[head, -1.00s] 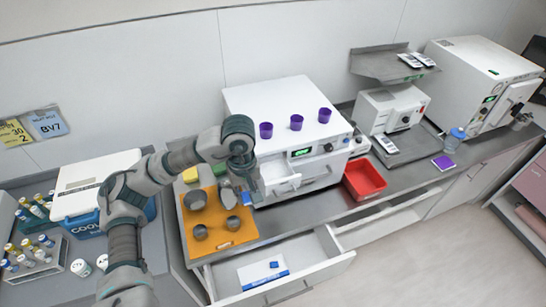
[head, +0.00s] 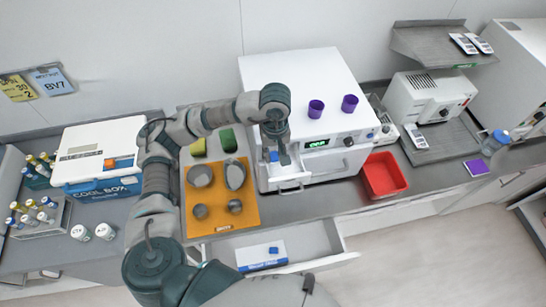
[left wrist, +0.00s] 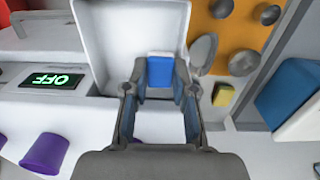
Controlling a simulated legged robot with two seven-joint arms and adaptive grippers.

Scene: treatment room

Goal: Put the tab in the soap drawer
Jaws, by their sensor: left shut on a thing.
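My left gripper (head: 276,157) is shut on a small blue tab (left wrist: 160,70), which sits between its fingertips in the left wrist view. The tab also shows as a blue spot in the head view (head: 274,156). The soap drawer (head: 290,181) is the small white drawer pulled out at the front left of the white machine. In the left wrist view the gripper is over the open drawer (left wrist: 120,35), with the tab near its edge. I cannot tell the tab's height above the drawer floor. My right gripper is not in view.
The white machine (head: 335,85) has purple cups (head: 349,103) on top. An orange mat (head: 222,218) with metal bowls lies left of the drawer, and a red bin (head: 384,175) stands right. Below, an open counter drawer (head: 310,240) holds a white-and-blue box (head: 261,256).

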